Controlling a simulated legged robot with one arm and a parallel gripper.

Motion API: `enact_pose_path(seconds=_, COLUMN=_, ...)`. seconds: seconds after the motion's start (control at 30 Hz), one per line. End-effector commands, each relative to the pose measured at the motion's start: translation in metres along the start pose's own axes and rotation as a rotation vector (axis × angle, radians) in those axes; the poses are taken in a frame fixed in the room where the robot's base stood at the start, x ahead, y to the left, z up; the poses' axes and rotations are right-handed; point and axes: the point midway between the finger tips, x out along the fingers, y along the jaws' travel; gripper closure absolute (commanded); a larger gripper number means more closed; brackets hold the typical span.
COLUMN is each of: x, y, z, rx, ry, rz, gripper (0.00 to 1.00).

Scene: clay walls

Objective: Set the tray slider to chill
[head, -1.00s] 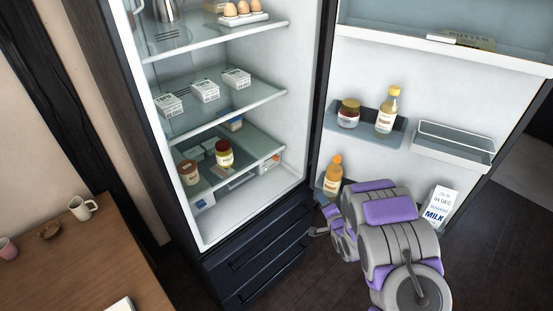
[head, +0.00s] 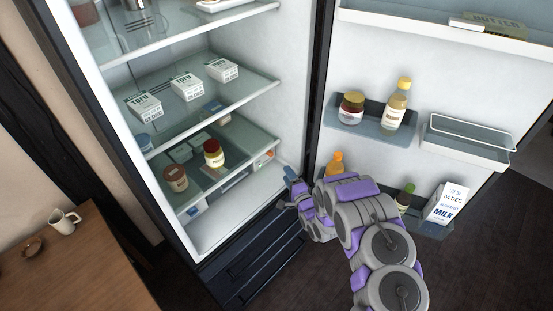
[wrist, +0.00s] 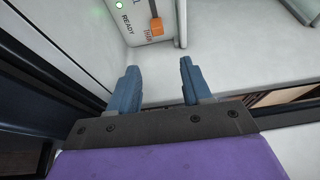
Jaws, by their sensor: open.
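In the wrist view an orange slider knob (wrist: 156,27) sits on a white panel (wrist: 115,15) with a lit green lamp and the word READY. In the head view my gripper (head: 291,181) is at the fridge's lower front opening. A small orange spot (head: 270,154) below the lowest glass shelf may be the knob.
Jars (head: 214,153) stand on the lowest glass shelf (head: 236,150), with tofu boxes (head: 187,86) above. The open door at right holds bottles (head: 396,105) and a milk carton (head: 450,203), close to my arm. A wooden table (head: 80,270) is at left.

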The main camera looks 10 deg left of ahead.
Motion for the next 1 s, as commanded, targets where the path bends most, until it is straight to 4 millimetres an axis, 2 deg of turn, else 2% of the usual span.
enact_pose_path(seconds=0.2, x=0.04, y=0.002, z=0.007, rx=-0.006, ry=-0.005, rz=-0.002, gripper=0.51)
enact_pose_path(seconds=0.6, x=0.089, y=0.0, z=-0.004, rx=0.006, ry=-0.002, rz=-0.005, gripper=0.51)
enact_pose_path(seconds=0.8, x=0.108, y=0.001, z=0.004, rx=-0.002, ry=-0.004, rz=-0.001, gripper=0.51)
enact_pose_path(seconds=1.0, x=0.113, y=0.002, z=0.005, rx=-0.003, ry=-0.003, rz=0.004, gripper=0.51)
